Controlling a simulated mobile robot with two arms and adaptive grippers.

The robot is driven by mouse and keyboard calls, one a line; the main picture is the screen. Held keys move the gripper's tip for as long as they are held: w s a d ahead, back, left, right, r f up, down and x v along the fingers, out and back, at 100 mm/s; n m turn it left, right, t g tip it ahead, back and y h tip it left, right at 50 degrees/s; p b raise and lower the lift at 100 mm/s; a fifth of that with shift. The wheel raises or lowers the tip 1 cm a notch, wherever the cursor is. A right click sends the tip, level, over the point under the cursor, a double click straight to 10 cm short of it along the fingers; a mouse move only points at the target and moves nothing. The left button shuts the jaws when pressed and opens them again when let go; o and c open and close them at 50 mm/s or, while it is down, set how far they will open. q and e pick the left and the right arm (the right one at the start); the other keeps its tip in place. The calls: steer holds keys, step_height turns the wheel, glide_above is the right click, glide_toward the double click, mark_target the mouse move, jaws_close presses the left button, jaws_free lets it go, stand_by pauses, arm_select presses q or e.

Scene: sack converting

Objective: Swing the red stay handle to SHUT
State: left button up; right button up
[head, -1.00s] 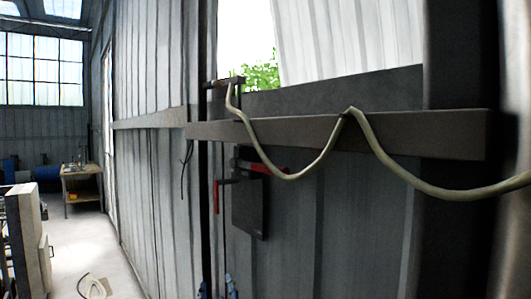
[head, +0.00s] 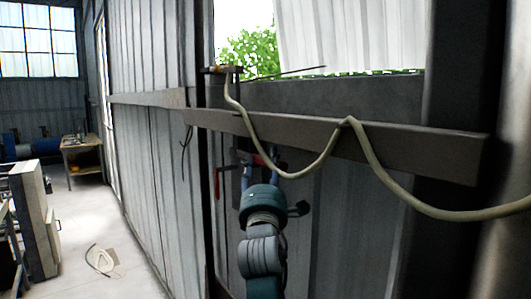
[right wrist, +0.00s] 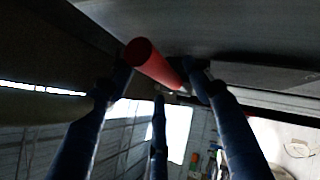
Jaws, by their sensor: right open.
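The red stay handle (right wrist: 153,63) is a round red bar. In the right wrist view it runs between the blue fingers of my right gripper (right wrist: 160,95), which are open around it; I cannot tell whether they touch it. In the head view my right gripper (head: 264,168) is raised in front of the handle's dark plate, below the long rail. Only a little of the red handle (head: 259,160) shows there; my arm hides most of the plate. A smaller red piece (head: 216,183) hangs to the left. No SHUT marking is readable. My left gripper is not in view.
A dark horizontal rail (head: 400,152) crosses just above my gripper, with a pale hose (head: 375,165) draped over it. The corrugated wall (head: 150,160) runs off to the left. A workbench (head: 82,155) stands far left; the floor between is mostly open, with a coil lying on it.

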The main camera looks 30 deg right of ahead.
steer(key=shift+p+x, duration=0.35)
steer(key=shift+x, duration=0.85)
steer(key=shift+a, duration=0.1)
jaws_close()
steer(key=shift+f, duration=0.1)
